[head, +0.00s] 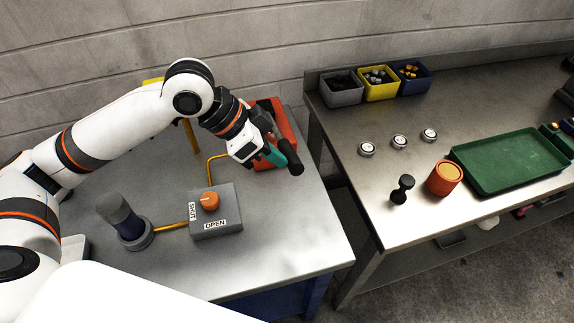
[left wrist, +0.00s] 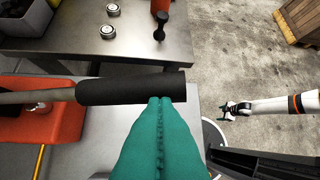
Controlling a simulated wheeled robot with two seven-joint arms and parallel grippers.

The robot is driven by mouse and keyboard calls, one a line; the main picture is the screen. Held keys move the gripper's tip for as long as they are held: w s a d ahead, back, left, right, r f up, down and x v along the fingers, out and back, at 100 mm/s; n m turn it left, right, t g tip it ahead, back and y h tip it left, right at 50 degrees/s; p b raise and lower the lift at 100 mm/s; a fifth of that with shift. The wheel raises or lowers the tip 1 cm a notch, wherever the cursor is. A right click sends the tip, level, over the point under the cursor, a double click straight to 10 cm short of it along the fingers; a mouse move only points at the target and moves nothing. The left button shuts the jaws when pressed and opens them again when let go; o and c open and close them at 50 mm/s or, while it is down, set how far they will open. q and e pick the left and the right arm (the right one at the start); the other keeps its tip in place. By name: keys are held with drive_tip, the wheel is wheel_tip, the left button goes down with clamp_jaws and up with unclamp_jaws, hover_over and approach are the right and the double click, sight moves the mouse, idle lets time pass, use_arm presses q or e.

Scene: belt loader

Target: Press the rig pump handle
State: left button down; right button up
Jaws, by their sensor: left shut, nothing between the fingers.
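The rig pump is a red-orange unit (head: 282,118) on the grey bench. Its handle ends in a black grip (head: 291,160) that points toward the bench's right edge. My left gripper (head: 274,154) has teal fingers, shut and empty, right beside the black grip. In the left wrist view, the shut fingertips (left wrist: 160,102) end at the lower edge of the black grip (left wrist: 130,88). I cannot tell whether they touch it. The red pump body (left wrist: 50,118) lies to the left there. My right gripper (left wrist: 237,110) shows small in the left wrist view, apart from the pump.
A grey valve box (head: 217,222) with an orange knob and a dark cylinder (head: 121,218) stand on the same bench, joined by yellow pipe. A gap separates this bench from the steel table (head: 420,130), which holds bins, a green tray (head: 513,158) and an orange can (head: 444,180).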

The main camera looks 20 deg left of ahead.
use_arm(q)
drive_tip(key=v, duration=0.4)
drive_tip(key=shift+s+r, duration=0.25)
drive_tip(key=shift+r, duration=0.05)
use_arm(e)
drive_tip(key=shift+w+f, duration=0.25)
drive_tip(key=shift+w, duration=0.05)
